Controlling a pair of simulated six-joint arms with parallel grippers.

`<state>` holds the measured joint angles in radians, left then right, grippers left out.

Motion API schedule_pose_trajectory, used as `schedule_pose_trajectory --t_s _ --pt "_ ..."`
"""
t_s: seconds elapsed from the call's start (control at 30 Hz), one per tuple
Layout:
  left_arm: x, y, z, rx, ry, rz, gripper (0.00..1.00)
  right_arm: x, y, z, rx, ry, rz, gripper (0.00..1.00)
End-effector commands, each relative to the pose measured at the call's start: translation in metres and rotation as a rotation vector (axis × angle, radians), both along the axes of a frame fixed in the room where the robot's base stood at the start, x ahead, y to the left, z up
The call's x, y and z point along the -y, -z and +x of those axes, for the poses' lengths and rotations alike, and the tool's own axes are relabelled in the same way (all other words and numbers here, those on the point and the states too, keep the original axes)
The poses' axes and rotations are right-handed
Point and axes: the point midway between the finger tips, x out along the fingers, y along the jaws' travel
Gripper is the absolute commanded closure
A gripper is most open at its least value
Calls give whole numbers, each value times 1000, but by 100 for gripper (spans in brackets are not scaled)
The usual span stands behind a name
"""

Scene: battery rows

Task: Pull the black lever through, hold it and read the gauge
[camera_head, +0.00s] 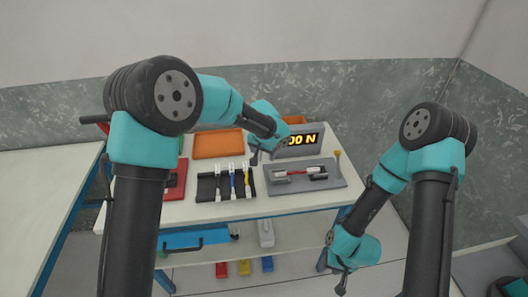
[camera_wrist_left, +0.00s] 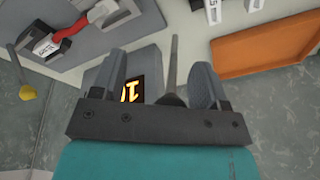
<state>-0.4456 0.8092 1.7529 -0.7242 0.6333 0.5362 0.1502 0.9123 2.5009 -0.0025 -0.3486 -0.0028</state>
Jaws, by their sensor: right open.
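The grey gauge box (camera_head: 306,150) stands at the back right of the table. Its lit display shows "00 N" in the head view, with the left part covered by my arm; the left wrist view shows only part of the display (camera_wrist_left: 131,90) behind a finger. A dark lever (camera_wrist_left: 173,68) stands between the fingers of my left gripper (camera_wrist_left: 160,78) in the left wrist view. The fingers are apart, with gaps on both sides of the lever. In the head view my left gripper (camera_head: 254,156) is just left of the gauge. My right gripper (camera_head: 341,285) hangs open and empty below the table's front right.
A yellow-topped tool (camera_head: 337,154) is at the right.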

Motion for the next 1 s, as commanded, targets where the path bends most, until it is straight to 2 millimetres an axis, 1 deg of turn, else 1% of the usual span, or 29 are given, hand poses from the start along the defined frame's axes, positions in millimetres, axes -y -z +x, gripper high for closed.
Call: schedule_pose_trajectory --t_s 0.17,0.27,0.8,0.9,1.0 --pt "2 -20 -4 5 2 -2 36 0 0 0 0 0 0 57" --pt "1 -36 -8 5 3 -2 36 0 0 0 0 0 0 57" --pt "1 -136 -32 6 3 -4 36 0 0 0 0 0 0 57" --pt "0 -151 -36 4 3 -3 36 0 0 0 0 0 0 57" --pt "0 -160 -38 3 3 -2 36 0 0 0 0 0 0 57"
